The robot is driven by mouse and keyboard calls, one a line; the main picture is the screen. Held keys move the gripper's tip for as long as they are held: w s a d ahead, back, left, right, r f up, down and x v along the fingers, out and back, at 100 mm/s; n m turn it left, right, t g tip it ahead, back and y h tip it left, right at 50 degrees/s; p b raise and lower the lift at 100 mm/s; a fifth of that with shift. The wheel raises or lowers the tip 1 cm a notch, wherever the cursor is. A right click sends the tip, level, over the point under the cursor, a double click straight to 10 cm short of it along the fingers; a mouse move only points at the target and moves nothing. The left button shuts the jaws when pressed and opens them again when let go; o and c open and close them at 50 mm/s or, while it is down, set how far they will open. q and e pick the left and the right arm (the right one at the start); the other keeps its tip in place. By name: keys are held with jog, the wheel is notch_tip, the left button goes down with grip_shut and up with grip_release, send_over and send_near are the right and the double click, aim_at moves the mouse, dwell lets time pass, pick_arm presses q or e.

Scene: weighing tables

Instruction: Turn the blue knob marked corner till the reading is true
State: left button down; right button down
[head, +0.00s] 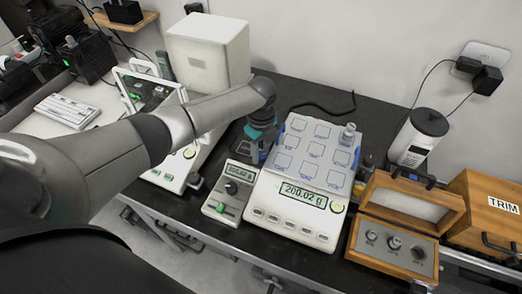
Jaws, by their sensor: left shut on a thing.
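The scale (262,215) stands on the dark table, and its display (303,196) appears to read 200.02 g. A small metal weight (348,132) stands on the far right corner of its marked pan (316,151). My left gripper (258,153) points down at the left edge of the scale, beside the pan. It is shut on what appears to be a blue knob there, and the fingers and wrist mostly hide that knob. Small blue parts show at other pan corners. My right gripper is not in view.
A glass-sided balance (150,95) stands left, partly behind my arm.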

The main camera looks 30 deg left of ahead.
aim_at(261, 155)
pick_arm(q)
jog(key=c, duration=0.7)
grip_release()
jog(key=shift+c, duration=0.2)
jog(key=shift+r, duration=0.1)
notch_tip(261, 155, up, 15)
jog(key=p, duration=0.2)
